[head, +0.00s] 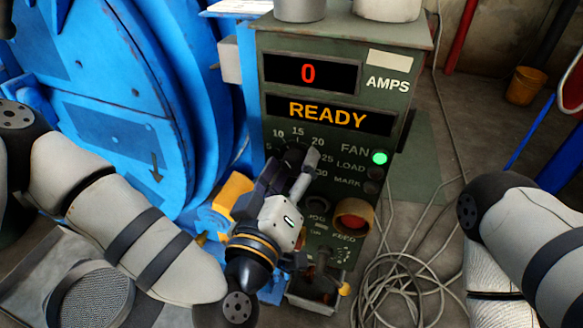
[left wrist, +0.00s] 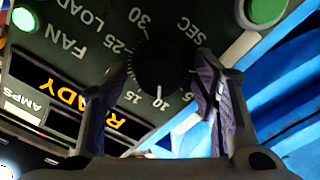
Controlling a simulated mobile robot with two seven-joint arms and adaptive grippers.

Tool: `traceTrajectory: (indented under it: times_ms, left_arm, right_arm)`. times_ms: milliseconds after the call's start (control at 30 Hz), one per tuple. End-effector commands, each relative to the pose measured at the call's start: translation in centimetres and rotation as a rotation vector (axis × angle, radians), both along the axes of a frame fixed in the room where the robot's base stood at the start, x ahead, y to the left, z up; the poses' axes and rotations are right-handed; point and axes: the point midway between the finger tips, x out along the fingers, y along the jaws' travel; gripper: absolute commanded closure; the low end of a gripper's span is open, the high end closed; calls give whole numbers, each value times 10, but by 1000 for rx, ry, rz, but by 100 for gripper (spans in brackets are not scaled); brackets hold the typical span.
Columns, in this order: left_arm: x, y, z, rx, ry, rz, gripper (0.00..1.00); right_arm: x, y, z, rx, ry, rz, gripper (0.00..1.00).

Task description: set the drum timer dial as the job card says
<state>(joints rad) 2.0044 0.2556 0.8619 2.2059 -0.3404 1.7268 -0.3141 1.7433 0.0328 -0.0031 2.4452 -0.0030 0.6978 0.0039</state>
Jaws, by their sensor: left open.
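The timer dial (left wrist: 160,68) is a round black knob on the dark green control panel (head: 402,125). Its scale reads 5 to 30 SEC; the 20 is hidden in the left wrist view. A short white line on the knob points at about 10. My left gripper (left wrist: 162,78) is open, with one finger on each side of the knob; I cannot tell whether they touch it. In the head view my left gripper (head: 289,168) covers most of the dial. A white sheet (head: 240,7) lies at the top; its text is unreadable. My right gripper is out of view.
A green lamp (head: 380,158) is lit beside FAN. The blue drum machine (head: 110,90) stands left. Loose cables (head: 395,285) lie on the floor.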

Motion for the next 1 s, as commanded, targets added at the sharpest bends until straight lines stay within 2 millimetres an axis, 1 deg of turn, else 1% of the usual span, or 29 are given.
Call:
traceTrajectory:
  times_ms: [167,200,267,300,367,400,433,533,667,867,900,967,1000]
  left_arm:
    - [0,0,0,0,0,0,46]
    - [0,0,0,0,0,0,49]
    - [0,0,0,0,0,0,62]
    - [0,0,0,0,0,0,71]
    - [0,0,0,0,0,0,85]
    - [0,0,0,0,0,0,94]
    - [0,0,0,0,0,0,94]
    - [0,0,0,-5,2,0,94]
    - [0,0,4,-66,18,0,94]
    - [0,0,0,-77,25,0,94]
    - [0,0,0,-77,25,0,64]
    - [0,0,0,-77,26,0,51]
    - [0,0,0,-77,26,0,46]
  right_arm:
    - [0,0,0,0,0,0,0]
    - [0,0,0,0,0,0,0]
    - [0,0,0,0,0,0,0]
    - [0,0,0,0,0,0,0]
    - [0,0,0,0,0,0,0]
    - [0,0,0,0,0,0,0]
    - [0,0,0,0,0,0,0]
    - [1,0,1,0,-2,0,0]
    - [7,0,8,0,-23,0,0]
    - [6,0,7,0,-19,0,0]
    - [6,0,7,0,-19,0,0]
    - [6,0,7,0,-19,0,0]
    - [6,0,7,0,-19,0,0]
